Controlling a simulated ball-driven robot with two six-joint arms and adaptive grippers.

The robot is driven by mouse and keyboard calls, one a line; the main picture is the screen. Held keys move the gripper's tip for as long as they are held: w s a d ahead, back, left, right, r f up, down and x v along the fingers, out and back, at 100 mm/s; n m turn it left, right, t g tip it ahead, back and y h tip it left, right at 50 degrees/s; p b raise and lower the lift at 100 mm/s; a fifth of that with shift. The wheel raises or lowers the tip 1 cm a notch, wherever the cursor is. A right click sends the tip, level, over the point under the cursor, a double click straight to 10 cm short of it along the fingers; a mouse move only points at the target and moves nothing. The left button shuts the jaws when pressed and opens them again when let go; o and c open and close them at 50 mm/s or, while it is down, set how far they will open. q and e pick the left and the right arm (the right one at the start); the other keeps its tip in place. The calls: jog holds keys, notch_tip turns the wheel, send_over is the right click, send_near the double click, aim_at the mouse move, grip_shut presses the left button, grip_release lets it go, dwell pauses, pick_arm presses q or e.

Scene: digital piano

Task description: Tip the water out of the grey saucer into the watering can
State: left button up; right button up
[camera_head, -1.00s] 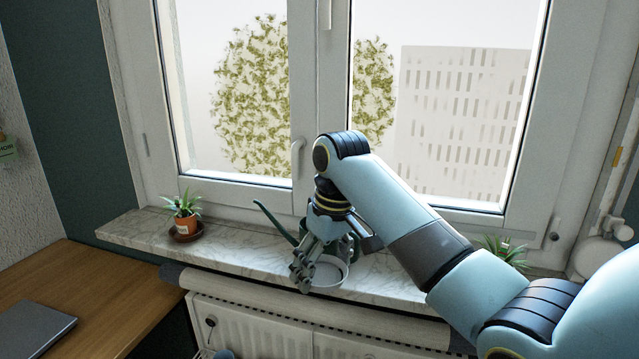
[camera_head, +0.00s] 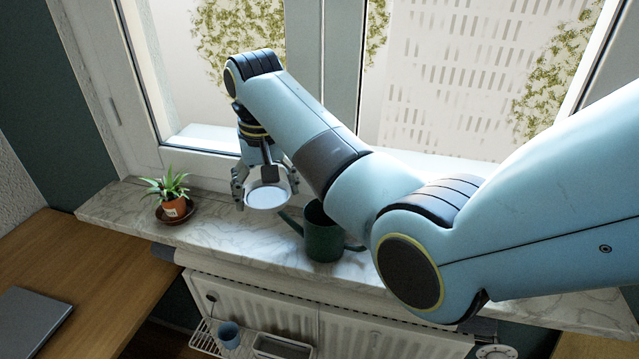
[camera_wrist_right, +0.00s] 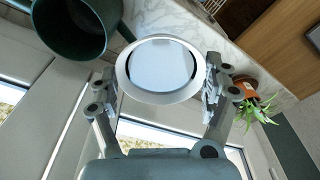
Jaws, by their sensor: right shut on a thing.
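The grey saucer (camera_head: 267,206) is in my right gripper (camera_head: 263,186), whose fingers are shut on its two sides. It looks roughly level, above the sill, and its inside is pale and smooth, as with water. The right wrist view shows the saucer (camera_wrist_right: 160,97) between the fingertips (camera_wrist_right: 162,78). The dark green watering can (camera_head: 322,240) stands upright on the sill, right of and nearer than the saucer, its spout towards the saucer. Its open top shows in the right wrist view (camera_wrist_right: 78,45), left of the saucer. My left gripper is not in view.
A potted plant (camera_head: 174,207) on a brown saucer stands on the marble sill (camera_head: 110,208), left of my gripper. The window (camera_head: 335,120) is close behind. A radiator (camera_head: 240,310) is below, and a wooden desk (camera_head: 90,275) is at left.

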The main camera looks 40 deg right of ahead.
jog(key=shift+s+r, duration=0.2)
jog(key=shift+d, duration=0.25)
jog(key=shift+s+d+r+t+y, duration=0.2)
jog(key=shift+s+d+t+y, duration=0.1)
jog(key=shift+t+y, duration=0.15)
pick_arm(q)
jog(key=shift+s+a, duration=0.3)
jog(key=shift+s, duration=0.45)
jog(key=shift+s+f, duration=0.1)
pick_arm(e)
jog(key=shift+d, duration=0.1)
jog(key=shift+s+d+r+y, duration=0.1)
jog(key=shift+s+d+y, duration=0.05)
jog(key=shift+d+y, duration=0.1)
jog(key=shift+s, duration=0.1)
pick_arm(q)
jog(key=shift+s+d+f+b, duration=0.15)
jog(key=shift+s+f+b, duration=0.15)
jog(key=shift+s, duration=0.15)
pick_arm(e)
jog(key=shift+d, duration=0.1)
